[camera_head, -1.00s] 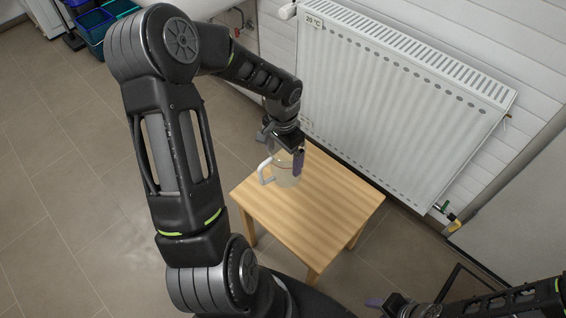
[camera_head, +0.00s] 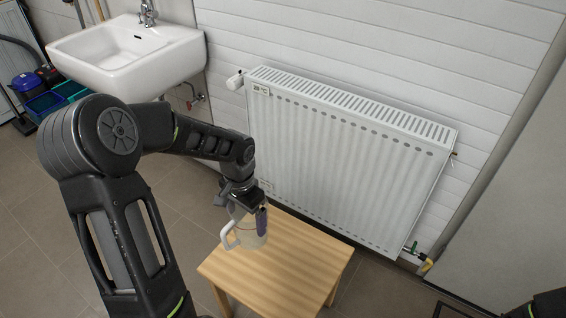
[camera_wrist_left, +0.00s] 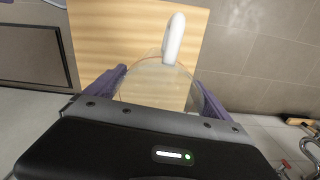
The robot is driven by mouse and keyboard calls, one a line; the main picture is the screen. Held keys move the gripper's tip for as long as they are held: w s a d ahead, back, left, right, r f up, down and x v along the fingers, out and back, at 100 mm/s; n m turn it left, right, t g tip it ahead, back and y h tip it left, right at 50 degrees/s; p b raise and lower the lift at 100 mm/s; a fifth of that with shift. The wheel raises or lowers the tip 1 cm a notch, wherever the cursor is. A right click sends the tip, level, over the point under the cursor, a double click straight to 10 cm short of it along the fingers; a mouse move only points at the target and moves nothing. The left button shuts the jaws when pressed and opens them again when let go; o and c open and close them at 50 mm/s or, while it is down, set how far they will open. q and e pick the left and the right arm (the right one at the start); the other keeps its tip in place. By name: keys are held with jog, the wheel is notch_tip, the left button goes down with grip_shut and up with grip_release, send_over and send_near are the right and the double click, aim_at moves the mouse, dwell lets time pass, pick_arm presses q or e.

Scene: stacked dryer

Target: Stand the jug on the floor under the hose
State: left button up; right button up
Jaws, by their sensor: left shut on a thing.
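The clear jug (camera_head: 254,238) with a white handle is upright at the small wooden table's (camera_head: 290,262) far left part. I cannot tell whether its base touches the tabletop. My left gripper (camera_head: 248,218) comes down from above and is shut on the jug. In the left wrist view the jug (camera_wrist_left: 158,85) sits between the purple fingers of my left gripper (camera_wrist_left: 160,92), with its handle pointing away from the gripper. My right gripper is not in view; only a bit of that arm shows at the bottom right. I cannot make out a hose for certain.
The tiled floor (camera_head: 185,215) left of the table is clear.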

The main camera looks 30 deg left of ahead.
pick_arm(q)
jog(key=w+d+r+n+p, duration=0.1)
jog(key=w+d+r+p, duration=0.3)
jog(key=d+r, duration=0.4)
jog(key=w+d+r+n+p, duration=0.1)
jog(key=w+d+r+p, duration=0.4)
jog(key=d+r, duration=0.3)
notch_tip(320, 180, up, 2)
jog(key=shift+w+r, duration=0.15)
jog(key=shift+w, duration=0.5)
dwell(1.4)
jog(key=s+f, duration=0.4)
jog(key=f, duration=1.1)
